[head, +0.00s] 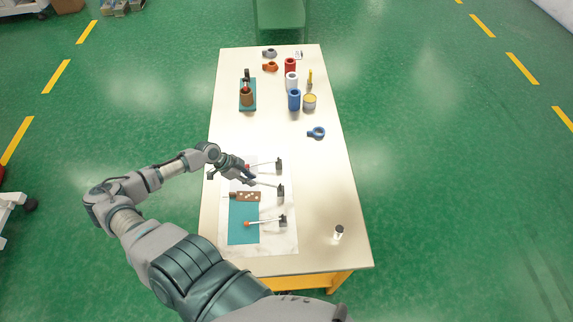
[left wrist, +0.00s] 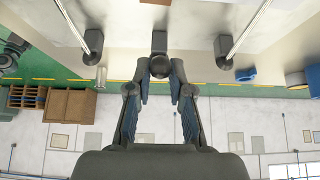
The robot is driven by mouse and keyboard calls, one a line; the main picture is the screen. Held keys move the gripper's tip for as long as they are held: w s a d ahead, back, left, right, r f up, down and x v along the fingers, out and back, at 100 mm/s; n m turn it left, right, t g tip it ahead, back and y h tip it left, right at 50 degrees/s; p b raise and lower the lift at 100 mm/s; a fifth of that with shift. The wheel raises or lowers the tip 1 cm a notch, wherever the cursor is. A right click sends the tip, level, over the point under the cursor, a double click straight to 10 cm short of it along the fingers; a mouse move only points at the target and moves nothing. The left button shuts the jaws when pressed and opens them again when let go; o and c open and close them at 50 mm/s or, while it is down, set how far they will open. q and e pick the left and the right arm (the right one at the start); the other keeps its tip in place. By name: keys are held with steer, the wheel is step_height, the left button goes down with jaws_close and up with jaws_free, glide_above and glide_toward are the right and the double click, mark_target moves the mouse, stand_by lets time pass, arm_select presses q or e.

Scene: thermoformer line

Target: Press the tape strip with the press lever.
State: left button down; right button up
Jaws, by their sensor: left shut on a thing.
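Three levers with dark pivot blocks stand on a white sheet on the table. My left gripper (head: 252,179) is shut at the free end of the middle lever (head: 268,184). In the left wrist view, a dark round knob (left wrist: 160,66) sits between my fingertips, in line with the middle pivot block (left wrist: 159,42). The far lever (head: 265,163) and the near lever (head: 266,222) are free on either side. A brown piece with pale spots (head: 245,196) lies near the gripper. I cannot tell which piece is the tape strip. My right gripper is out of view.
A teal mat (head: 243,234) lies on the white sheet (head: 279,243). A small white-and-dark cylinder (head: 338,232) stands at the near right. Farther back are a blue ring part (head: 316,133), a blue cylinder (head: 294,99), a tin (head: 309,102) and a teal-based stand (head: 247,108).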

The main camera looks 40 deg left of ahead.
arm_select(q)
steer(key=shift+s+a+f, duration=0.1)
steer(key=shift+a+f, duration=0.1)
steer(key=shift+a, duration=0.1)
steer(key=shift+s+a+f, duration=0.15)
steer(key=shift+f, duration=0.3)
steer(key=shift+s+a+f, duration=0.15)
steer(key=shift+f, duration=0.3)
steer(key=c, duration=1)
jaws_free()
steer(key=shift+a+f, duration=0.1)
steer(key=shift+o, duration=0.2)
steer(key=shift+a, duration=0.1)
steer(key=shift+f, duration=0.1)
steer(key=shift+s, duration=0.1)
